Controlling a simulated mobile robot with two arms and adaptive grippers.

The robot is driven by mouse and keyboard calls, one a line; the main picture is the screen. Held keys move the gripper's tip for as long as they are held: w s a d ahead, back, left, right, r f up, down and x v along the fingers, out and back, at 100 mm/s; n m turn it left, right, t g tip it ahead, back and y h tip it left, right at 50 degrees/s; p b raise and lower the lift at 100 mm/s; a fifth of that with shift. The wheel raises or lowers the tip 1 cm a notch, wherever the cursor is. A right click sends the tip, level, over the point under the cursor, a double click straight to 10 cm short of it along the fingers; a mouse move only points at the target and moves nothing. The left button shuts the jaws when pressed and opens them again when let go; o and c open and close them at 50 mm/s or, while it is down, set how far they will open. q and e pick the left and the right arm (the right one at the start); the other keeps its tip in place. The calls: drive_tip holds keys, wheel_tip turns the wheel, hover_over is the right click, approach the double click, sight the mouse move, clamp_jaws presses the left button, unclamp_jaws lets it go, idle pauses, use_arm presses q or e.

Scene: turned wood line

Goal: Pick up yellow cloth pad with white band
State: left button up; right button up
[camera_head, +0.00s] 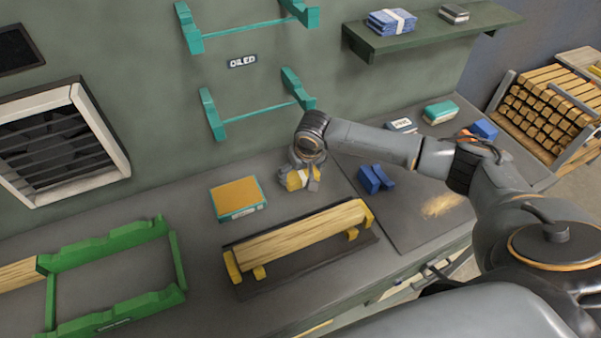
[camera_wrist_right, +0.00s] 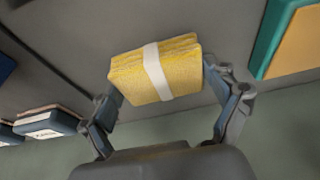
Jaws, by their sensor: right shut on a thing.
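The yellow cloth pad with a white band (camera_wrist_right: 185,75) is between the fingers of my right gripper (camera_wrist_right: 165,98) in the right wrist view. The fingers are shut on its two sides, and its banded face is in plain view. In the head view the pad (camera_head: 294,180) shows partly below my right gripper (camera_head: 301,175), over the grey bench beyond the wooden piece. I cannot tell whether the pad touches the bench. My left gripper is not in view.
A teal box with an orange top (camera_head: 238,196) stands left of the pad. A long wooden piece (camera_head: 300,238) rests in yellow supports in front. Blue blocks (camera_head: 371,180) lie to the right. A green rack (camera_head: 110,244) stands at left, and a shelf (camera_head: 430,35) hangs above.

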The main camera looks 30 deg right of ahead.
drive_tip(key=shift+w+r+b, duration=0.1)
drive_tip(key=shift+r+b, duration=0.25)
drive_tip(key=shift+r, duration=0.25)
drive_tip(key=s+a+r+b, duration=0.1)
drive_tip(key=s+a+r, duration=0.1)
drive_tip(key=s+r, duration=0.4)
drive_tip(key=s+a+r+b, duration=0.2)
drive_tip(key=s+r, duration=0.3)
drive_tip(key=s, duration=0.2)
drive_tip(key=shift+s+a+r, duration=0.15)
drive_tip(key=shift+a+r, duration=0.2)
drive_tip(key=shift+a, duration=0.05)
